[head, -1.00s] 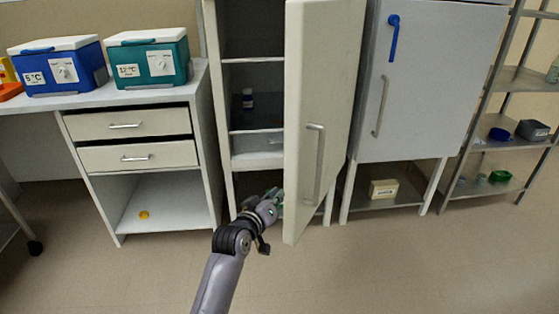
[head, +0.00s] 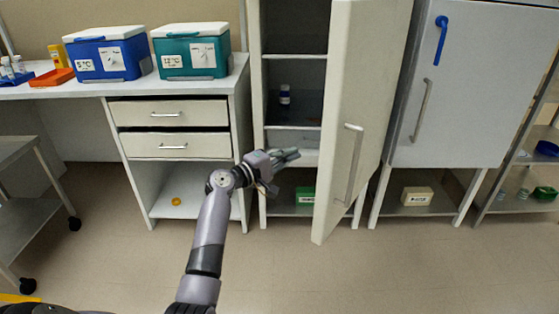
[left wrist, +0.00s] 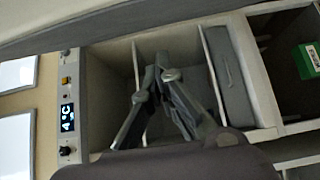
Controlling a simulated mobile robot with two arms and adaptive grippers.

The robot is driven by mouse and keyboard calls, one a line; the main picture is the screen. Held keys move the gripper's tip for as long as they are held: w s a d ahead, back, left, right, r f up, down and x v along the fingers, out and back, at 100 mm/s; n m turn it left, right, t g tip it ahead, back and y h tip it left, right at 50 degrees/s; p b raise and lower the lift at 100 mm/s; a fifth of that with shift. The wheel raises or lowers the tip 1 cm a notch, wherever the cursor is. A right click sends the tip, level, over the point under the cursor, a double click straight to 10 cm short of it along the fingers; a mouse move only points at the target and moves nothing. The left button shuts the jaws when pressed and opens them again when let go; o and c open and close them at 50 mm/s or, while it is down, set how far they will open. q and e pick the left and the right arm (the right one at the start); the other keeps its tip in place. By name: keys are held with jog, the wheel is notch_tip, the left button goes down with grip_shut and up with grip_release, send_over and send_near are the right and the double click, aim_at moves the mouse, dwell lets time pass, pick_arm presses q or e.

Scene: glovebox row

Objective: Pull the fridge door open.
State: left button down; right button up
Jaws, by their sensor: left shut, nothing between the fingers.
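The fridge (head: 256,120) stands in the middle of the head view with its pale door (head: 345,60) swung wide open toward me, hinged on the right. A vertical handle (head: 353,165) is on the door's outer face. My left gripper (head: 292,155) is shut and empty in front of the fridge's lower opening, left of the door's free edge and apart from the handle. In the left wrist view my left fingers (left wrist: 158,72) show against the shelves, beside a 4°C display panel (left wrist: 67,105). My right gripper is out of view.
A small dark bottle (head: 285,95) stands on a fridge shelf. A green box (head: 305,197) lies beneath the fridge. A drawer bench (head: 170,114) with blue and teal coolers is to the left. A closed cabinet (head: 470,90) is to the right. The floor in front is clear.

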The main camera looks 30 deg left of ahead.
pick_arm(q)
jog(key=shift+w+d, duration=0.5)
jog(key=shift+d, duration=0.35)
jog(key=shift+w+d, duration=0.45)
jog(key=shift+d, duration=0.4)
jog(key=shift+w+d, duration=0.5)
jog(key=shift+d, duration=0.35)
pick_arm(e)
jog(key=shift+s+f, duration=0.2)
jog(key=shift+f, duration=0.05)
